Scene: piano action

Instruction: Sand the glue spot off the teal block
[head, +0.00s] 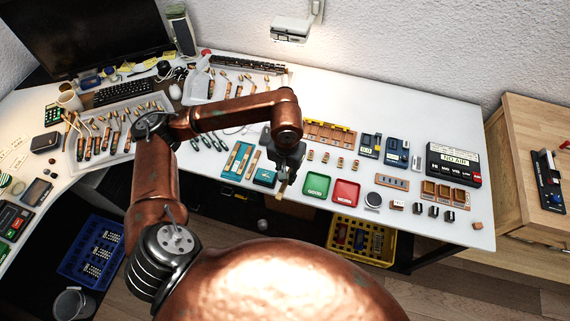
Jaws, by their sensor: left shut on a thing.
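The teal block (265,177) sits near the front edge of the white table, just left of my left gripper. A glue spot on it is too small to make out. My left gripper (284,182) points down beside the block's right side. It is shut on a small tan stick-like piece (280,192), which is partly hidden by the fingers; I cannot tell if it touches the block. My right gripper is out of view.
Left of the block is a teal tray (238,160) with wooden pieces. Right of the gripper are a green tray (317,186) and a red tray (345,193). A yellow crate (361,240) stands below the table edge.

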